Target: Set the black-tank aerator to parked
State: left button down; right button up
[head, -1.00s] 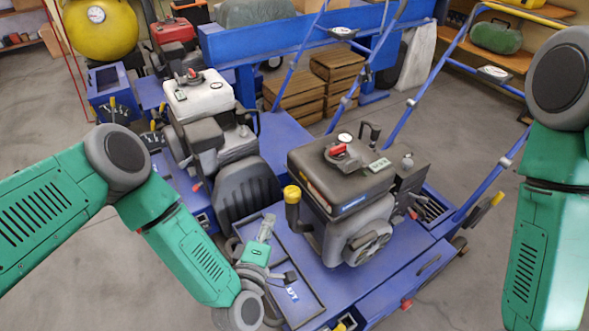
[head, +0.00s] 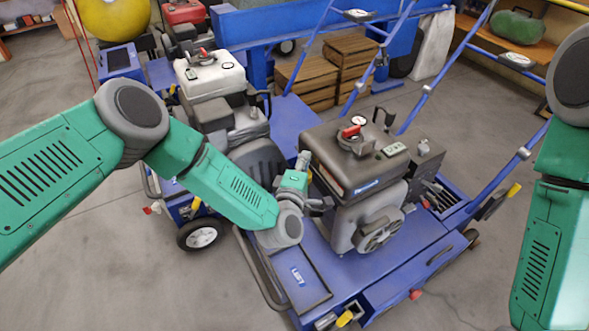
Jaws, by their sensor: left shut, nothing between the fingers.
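The black-tank aerator is right of centre, with a dark tank (head: 335,150) on a grey engine over a blue deck (head: 340,275). A red lever (head: 351,131) sits on a dark round cap on top of the tank, beside a small pale label (head: 394,149).
A white-tank aerator (head: 210,75) stands close on the left, with a wheel (head: 200,234) near the front. Blue handlebars (head: 420,90) slope up behind the black-tank machine. Wooden crates (head: 308,80) lie behind. The floor (head: 90,260) at front left is clear.

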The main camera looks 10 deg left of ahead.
pick_arm(q)
jog(key=shift+w+d, duration=0.2)
